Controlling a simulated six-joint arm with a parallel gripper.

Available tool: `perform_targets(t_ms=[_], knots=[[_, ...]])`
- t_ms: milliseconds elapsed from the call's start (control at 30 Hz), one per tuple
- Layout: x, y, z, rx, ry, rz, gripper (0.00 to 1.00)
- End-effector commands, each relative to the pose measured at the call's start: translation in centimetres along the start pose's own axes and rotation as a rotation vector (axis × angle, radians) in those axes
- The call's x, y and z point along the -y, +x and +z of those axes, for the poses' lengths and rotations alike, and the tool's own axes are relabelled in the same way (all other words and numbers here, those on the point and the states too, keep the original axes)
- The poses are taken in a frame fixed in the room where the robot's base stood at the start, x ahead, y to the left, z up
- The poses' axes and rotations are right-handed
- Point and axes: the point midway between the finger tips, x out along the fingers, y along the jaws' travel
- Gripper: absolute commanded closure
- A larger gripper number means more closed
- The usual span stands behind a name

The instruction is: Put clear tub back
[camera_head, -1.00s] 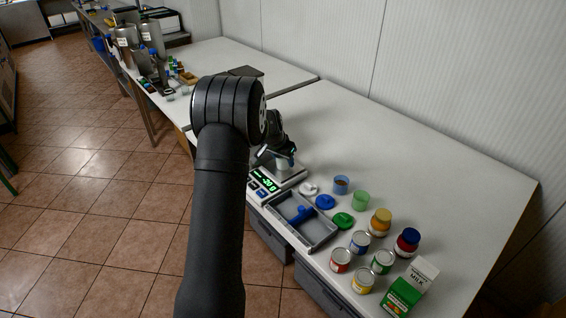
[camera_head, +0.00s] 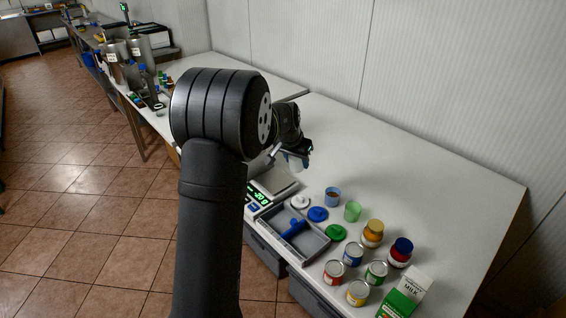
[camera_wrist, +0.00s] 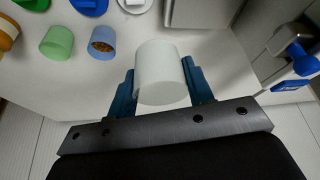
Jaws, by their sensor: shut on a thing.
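The clear tub (camera_wrist: 160,72) looks whitish and translucent in the wrist view, held between the two blue fingers of my gripper (camera_wrist: 160,88). My gripper is shut on it. In the head view the tub (camera_head: 296,162) hangs below my gripper (camera_head: 293,155), above the table and clear of the scale (camera_head: 274,184). The scale's plate is empty and its green display is lit. A blue tub with brown contents (camera_head: 333,196) and a green tub (camera_head: 352,211) stand on the table to the right. White (camera_head: 300,202), blue (camera_head: 318,214) and green (camera_head: 336,233) lids lie in front of them.
A grey tray (camera_head: 293,250) with a blue-handled tool sits at the table's front edge. Several cans, jars, a milk carton (camera_head: 412,284) and a green carton (camera_head: 398,304) stand at the right. The back of the table (camera_head: 420,170) is clear.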

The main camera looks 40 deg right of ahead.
Motion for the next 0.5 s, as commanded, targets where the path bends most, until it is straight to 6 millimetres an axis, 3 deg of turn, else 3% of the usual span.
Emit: perform_targets(t_ms=[133,233,500], knots=[[-1.8,-0.9,-0.2,0.001,-0.001,0.001,0.78],[-2.5,-0.4,-0.6,0.005,-0.02,-0.007,0.78],[-4.4,5.0,-3.0,0.014,-0.167,-0.069,0.78]])
